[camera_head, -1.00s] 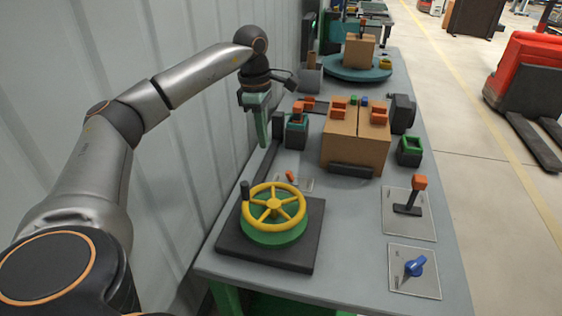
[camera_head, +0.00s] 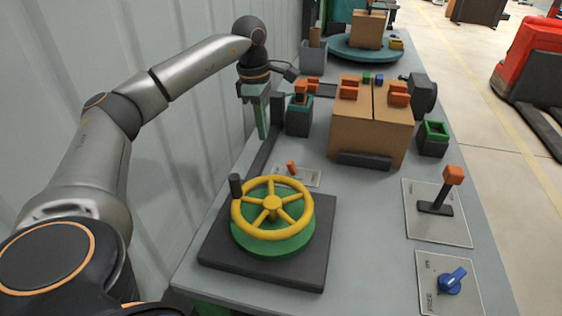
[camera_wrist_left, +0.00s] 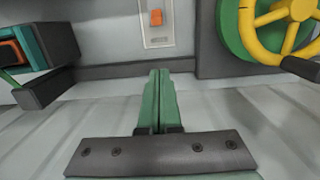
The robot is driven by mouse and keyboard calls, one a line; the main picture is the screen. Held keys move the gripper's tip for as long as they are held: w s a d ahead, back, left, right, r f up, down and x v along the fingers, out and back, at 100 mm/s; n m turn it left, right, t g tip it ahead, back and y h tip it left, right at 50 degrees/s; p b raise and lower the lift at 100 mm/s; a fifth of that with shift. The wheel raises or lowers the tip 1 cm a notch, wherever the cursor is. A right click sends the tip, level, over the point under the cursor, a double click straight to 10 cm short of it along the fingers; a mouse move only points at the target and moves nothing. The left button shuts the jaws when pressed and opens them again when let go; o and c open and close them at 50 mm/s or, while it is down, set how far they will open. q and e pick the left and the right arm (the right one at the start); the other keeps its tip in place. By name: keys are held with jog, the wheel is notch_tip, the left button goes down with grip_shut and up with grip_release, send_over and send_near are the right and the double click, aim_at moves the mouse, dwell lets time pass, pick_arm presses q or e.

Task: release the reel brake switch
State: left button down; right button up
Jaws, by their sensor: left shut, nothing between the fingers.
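A small orange rocker switch (camera_head: 292,167) sits on a pale plate (camera_head: 312,178) behind the yellow handwheel (camera_head: 272,203). It also shows at the top of the left wrist view (camera_wrist_left: 156,18). A blue knob (camera_head: 452,281) sits on another labelled plate at the table's front right; I cannot tell from the lettering which one is the reel brake switch. My left gripper (camera_head: 264,137) hangs beside the wall, left of the table, with its green fingers shut and empty. In the left wrist view its fingertips (camera_wrist_left: 159,72) are below the rocker switch, apart from it. My right gripper is out of view.
An orange-topped lever (camera_head: 452,176) stands at the right. Brown boxes (camera_head: 355,132) and a dark holder with orange parts (camera_head: 299,122) stand behind the switch. The corrugated wall (camera_head: 180,135) is close to my left arm. Bare tabletop lies between handwheel and lever.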

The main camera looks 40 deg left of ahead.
aim_at(292, 168)
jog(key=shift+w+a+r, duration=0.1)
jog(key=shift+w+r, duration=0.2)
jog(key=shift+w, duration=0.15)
pick_arm(q)
jog(key=shift+f, duration=0.1)
jog(key=f, duration=0.8)
jog(key=shift+w+d+f+b, duration=0.15)
jog(key=shift+d+f+b, duration=0.15)
jog(key=shift+d+f, duration=0.1)
jog(key=d, duration=0.1)
jog(key=w+d, duration=0.1)
jog(key=d, duration=0.1)
jog(key=shift+w+r+p, duration=0.35)
jog(key=shift+r, duration=0.05)
jog(key=shift+w+d, duration=0.1)
jog(key=shift+d, duration=0.05)
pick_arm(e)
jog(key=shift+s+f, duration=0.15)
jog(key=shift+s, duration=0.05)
